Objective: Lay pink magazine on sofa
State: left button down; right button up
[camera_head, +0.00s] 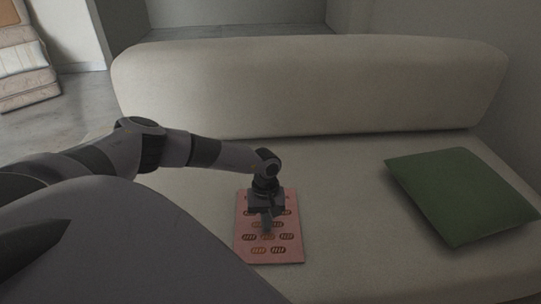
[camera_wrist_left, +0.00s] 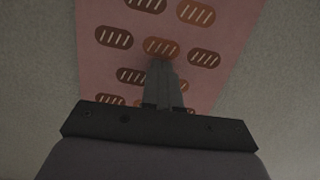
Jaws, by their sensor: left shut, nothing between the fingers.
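The pink magazine (camera_head: 284,248) lies flat on the seat of the pale sofa (camera_head: 345,225). Its cover has rows of dark reddish oval marks. My left gripper (camera_head: 267,229) points down over the magazine and hides part of its middle. In the left wrist view the fingers of my left gripper (camera_wrist_left: 163,75) are shut together with nothing between them, over the magazine (camera_wrist_left: 225,30). I cannot tell whether the fingertips touch the cover. My right gripper is not in view.
A green cushion (camera_head: 465,195) lies on the seat to the right. The sofa's backrest (camera_head: 310,85) runs along behind. Stacked pale items (camera_head: 25,65) stand at the far left on the grey floor. The seat between magazine and cushion is clear.

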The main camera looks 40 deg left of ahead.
pick_arm(q)
jog(key=shift+s+r, duration=0.15)
jog(key=shift+r, duration=0.15)
notch_tip(320, 180, up, 6)
jog(key=w+p, duration=0.1)
jog(key=p, duration=0.2)
jog(key=shift+a+r, duration=0.25)
jog(key=shift+a, duration=0.15)
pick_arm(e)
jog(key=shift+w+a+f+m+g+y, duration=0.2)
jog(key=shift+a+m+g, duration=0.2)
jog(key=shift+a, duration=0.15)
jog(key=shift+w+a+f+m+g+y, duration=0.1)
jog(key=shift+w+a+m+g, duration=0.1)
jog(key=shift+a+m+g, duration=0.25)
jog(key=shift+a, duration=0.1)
